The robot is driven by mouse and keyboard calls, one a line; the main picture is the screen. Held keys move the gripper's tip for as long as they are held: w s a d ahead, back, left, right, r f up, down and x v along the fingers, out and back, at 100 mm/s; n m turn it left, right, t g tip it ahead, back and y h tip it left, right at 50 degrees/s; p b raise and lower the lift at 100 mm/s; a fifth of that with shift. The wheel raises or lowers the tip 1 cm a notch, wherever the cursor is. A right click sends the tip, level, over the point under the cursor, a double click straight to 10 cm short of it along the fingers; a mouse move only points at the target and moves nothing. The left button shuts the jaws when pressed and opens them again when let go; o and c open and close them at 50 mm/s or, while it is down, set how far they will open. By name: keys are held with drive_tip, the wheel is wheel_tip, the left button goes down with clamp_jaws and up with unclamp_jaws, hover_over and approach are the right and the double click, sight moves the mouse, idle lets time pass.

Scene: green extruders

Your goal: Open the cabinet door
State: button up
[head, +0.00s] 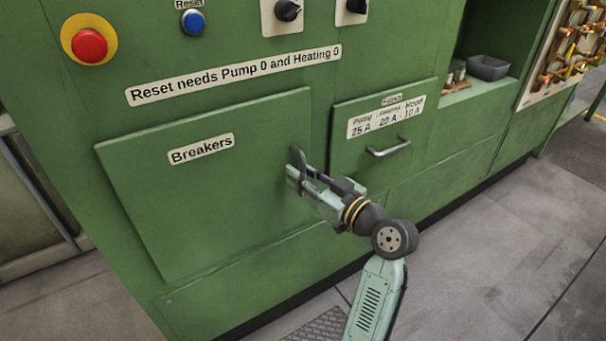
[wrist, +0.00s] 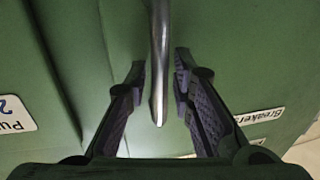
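The green cabinet door labelled "Breakers" (head: 215,205) fills the left middle of the head view and looks shut. Its metal bar handle (wrist: 158,62) is near the door's right edge; in the head view it is partly hidden by my gripper (head: 296,174). In the wrist view my gripper (wrist: 160,75) is open, with one finger on each side of the handle. A gap shows between the handle and both fingertips. The "Breakers" label (wrist: 260,117) also shows at the right of the wrist view.
A smaller fuse panel (head: 375,165) with its own handle (head: 388,147) is just right of the door. Above are a red button (head: 89,45), a blue reset button (head: 193,21) and black knobs (head: 288,11). An open niche holds a grey bin (head: 488,67). Floor in front is clear.

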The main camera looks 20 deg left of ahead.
clamp_jaws()
idle(0.7)
